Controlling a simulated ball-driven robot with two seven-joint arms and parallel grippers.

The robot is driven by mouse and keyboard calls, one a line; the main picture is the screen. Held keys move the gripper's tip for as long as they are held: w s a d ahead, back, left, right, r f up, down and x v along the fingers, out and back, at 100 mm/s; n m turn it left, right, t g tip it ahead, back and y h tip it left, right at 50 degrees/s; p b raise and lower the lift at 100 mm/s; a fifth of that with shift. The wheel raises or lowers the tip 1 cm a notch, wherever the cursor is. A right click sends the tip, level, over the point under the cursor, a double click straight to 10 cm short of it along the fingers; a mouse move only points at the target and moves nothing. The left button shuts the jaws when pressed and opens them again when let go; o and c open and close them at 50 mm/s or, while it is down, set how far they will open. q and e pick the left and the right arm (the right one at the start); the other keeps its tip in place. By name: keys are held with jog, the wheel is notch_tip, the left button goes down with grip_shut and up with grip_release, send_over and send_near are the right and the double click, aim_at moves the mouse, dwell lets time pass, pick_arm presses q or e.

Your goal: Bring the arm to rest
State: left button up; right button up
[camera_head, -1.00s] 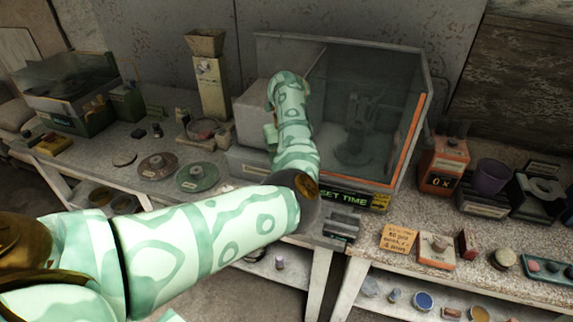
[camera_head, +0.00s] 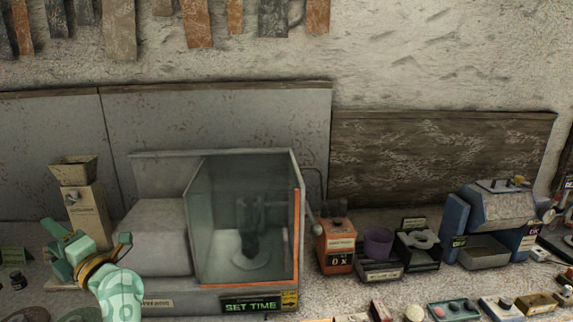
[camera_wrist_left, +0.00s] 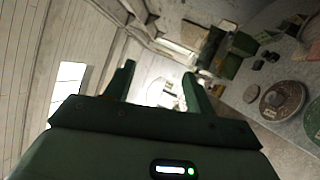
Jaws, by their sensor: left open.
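My left gripper (camera_head: 86,234) is at the lower left of the head view, on its green-patterned arm. Its two fingers stand wide apart, in front of the upright beige machine with a hopper (camera_head: 84,195). In the left wrist view the fingers (camera_wrist_left: 159,78) are also spread, with nothing between them. Most of my left arm is outside the head view. My right gripper is not in view.
A glass-sided machine (camera_head: 243,215) with a SET TIME display stands right of the gripper. An orange box (camera_head: 337,245), a purple cup (camera_head: 378,242) and a blue-sided grey machine (camera_head: 495,212) stand farther right. Round discs (camera_wrist_left: 281,100) lie on the bench in the wrist view.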

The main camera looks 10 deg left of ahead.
pick_arm(q)
jog(key=w+d+m+t+h, duration=0.4)
jog(key=d+m+t+h, duration=0.75)
jog(key=m, duration=0.95)
jog(key=s+d+f+m+h, duration=0.3)
jog(key=d+f+m+h, duration=0.1)
jog(key=d+f+m, duration=0.3)
jog(key=s+d+f+m+h, duration=0.3)
jog(key=d+f+m+h, duration=0.2)
jog(key=d+f+m, duration=0.25)
jog(key=s+f+m+g+y, duration=0.25)
jog(key=s+f+g, duration=0.2)
jog(key=s, duration=0.45)
jog(key=s+f+m+g+y, duration=0.1)
jog(key=s+f+m+g, duration=0.3)
jog(key=s, duration=0.5)
jog(key=s+d+f+n+g+h+b, duration=0.1)
jog(key=s+d+f+g, duration=0.1)
jog(key=f, duration=1.1)
jog(key=s+d+f+g+h, duration=0.1)
jog(key=s+f+g, duration=0.15)
jog(key=f, duration=1.05)
jog(key=s+f+n+g+h+b, duration=0.1)
jog(key=s+f+n+g+h, duration=0.1)
jog(key=s+f, duration=1.6)
jog(key=s+n, duration=0.1)
jog(key=s, duration=0.1)
jog(key=shift+s+d+g+b, duration=0.2)
jog(key=shift+s+g+b, duration=0.1)
jog(key=shift+s+g, duration=0.05)
